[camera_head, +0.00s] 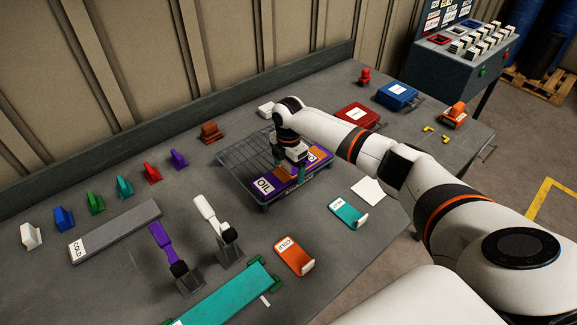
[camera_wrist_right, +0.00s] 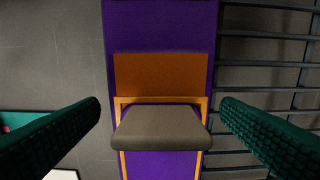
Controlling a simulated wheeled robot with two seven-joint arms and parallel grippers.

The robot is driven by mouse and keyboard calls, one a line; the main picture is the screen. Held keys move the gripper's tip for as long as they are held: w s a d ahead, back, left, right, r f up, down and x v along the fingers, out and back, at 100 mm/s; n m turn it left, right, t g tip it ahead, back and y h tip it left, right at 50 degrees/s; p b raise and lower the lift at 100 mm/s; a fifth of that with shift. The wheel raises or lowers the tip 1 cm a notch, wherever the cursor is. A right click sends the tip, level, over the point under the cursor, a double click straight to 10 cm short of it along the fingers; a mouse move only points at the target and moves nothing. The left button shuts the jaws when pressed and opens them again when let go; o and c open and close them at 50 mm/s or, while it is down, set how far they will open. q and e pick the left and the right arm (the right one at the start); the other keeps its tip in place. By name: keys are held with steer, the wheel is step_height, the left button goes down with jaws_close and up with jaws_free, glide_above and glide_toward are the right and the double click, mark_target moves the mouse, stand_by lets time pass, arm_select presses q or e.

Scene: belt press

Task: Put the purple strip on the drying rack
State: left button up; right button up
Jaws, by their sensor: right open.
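The purple strip (camera_head: 288,182) lies along the near edge of the dark wire drying rack (camera_head: 241,148), with a white OIL label at its left end and an orange-marked part near its right end. In the right wrist view the purple strip (camera_wrist_right: 160,30) runs top to bottom, with an orange patch and a grey tab on it. The rack's bars (camera_wrist_right: 265,75) show to its right. My right gripper (camera_head: 291,172) is just above the strip. Its green fingers (camera_wrist_right: 160,110) are open, spread either side of the strip with gaps, holding nothing. My left gripper is out of view.
An orange COLD piece (camera_head: 294,257) and a teal piece (camera_head: 347,214) lie in front of the rack. Red (camera_head: 357,115) and blue (camera_head: 397,96) boxes stand behind my right arm.

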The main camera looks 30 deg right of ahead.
step_height(320, 180, up, 12)
steer(key=b, duration=0.3)
steer(key=shift+r, duration=0.15)
stand_by(0.4)
